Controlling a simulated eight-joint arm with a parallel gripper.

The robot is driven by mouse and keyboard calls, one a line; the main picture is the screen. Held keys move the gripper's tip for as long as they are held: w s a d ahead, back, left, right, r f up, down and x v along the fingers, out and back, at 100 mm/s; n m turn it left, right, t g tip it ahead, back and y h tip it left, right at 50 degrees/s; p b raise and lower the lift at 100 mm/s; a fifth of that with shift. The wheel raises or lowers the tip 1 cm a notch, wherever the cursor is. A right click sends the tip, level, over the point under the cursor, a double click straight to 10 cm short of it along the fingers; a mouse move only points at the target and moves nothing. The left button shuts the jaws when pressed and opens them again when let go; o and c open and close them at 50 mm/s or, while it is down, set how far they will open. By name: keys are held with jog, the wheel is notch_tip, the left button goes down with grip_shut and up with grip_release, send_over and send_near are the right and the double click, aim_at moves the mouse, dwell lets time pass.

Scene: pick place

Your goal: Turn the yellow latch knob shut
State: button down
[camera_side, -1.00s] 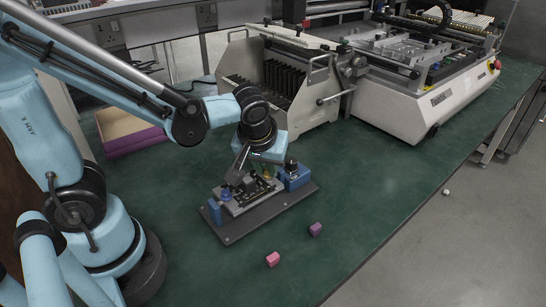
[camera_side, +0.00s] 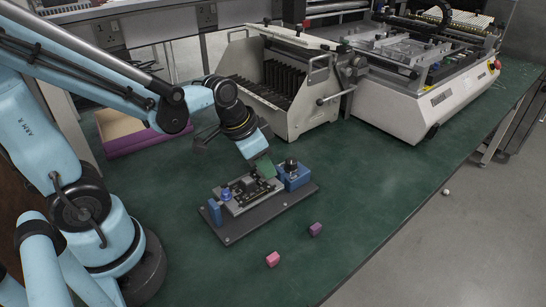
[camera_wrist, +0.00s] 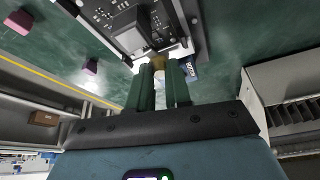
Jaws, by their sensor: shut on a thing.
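The yellow latch knob (camera_wrist: 158,62) shows as a small dull-yellow piece between my fingertips in the wrist view. My gripper (camera_wrist: 159,68) is shut on it with two green fingers. In the side view my gripper (camera_side: 268,172) comes down tilted on the far edge of the fixture, and its green fingers hide the knob there. The fixture is a dark base plate (camera_side: 238,231) with a grey-black board (camera_side: 247,196) on it. A blue block with a black knob (camera_side: 292,172) stands at its right end. A blue knob (camera_side: 226,194) is at the left. The knob's exact angle cannot be told.
A pink cube (camera_side: 272,259) and a purple cube (camera_side: 315,229) lie in front of the fixture. A white slotted rack (camera_side: 310,112) stands close behind, and a purple-sided tray (camera_side: 135,142) lies back left.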

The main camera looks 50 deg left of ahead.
jog(key=shift+a+m+h, duration=0.1)
jog(key=shift+m+h, duration=0.2)
jog(key=shift+m, duration=0.6)
jog(key=c, duration=1.3)
grip_release()
jog(key=shift+c, duration=0.2)
jog(key=v, duration=1.2)
jog(key=shift+w, duration=0.1)
